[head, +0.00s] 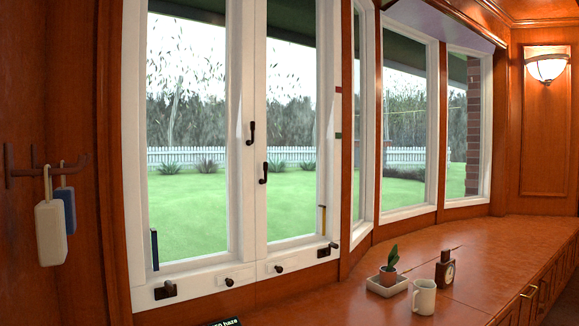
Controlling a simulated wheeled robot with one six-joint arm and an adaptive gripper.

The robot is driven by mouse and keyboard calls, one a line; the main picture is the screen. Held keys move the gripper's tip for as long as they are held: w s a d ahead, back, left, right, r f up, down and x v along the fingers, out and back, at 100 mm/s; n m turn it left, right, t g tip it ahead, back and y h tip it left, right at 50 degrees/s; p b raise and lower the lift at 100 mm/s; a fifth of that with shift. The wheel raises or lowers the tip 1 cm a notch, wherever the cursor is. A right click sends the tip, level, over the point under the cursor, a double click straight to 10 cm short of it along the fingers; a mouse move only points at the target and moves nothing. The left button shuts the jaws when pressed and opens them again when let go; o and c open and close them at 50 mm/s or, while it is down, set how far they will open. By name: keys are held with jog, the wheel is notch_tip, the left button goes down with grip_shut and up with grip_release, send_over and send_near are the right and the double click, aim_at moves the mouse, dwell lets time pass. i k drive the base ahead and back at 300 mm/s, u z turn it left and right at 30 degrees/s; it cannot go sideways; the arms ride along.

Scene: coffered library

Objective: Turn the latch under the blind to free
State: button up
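Two tall white-framed window sashes stand side by side at left centre in the head view. Each has a dark hooked handle on its inner stile, a left handle (250,133) and a right handle (264,173). Along the bottom rail are a dark latch (165,290) at left, two dark knobs (229,282) (279,268) on white plates, and another dark latch (327,249) at right. Dark green bands (290,22) cross the tops of the panes; I cannot tell whether they are a blind or an outside roof. My gripper is not in view.
A wooden counter (490,262) runs below the windows. On it stand a tray (387,287) with a potted plant (389,268), a white mug (424,297) and a small wooden clock (445,270). White and blue tags (50,230) hang from wall hooks (20,170) at left.

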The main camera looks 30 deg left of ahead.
aim_at(262, 181)
jog(key=u, duration=0.3)
jog(key=i, duration=0.75)
jog(key=u, duration=0.55)
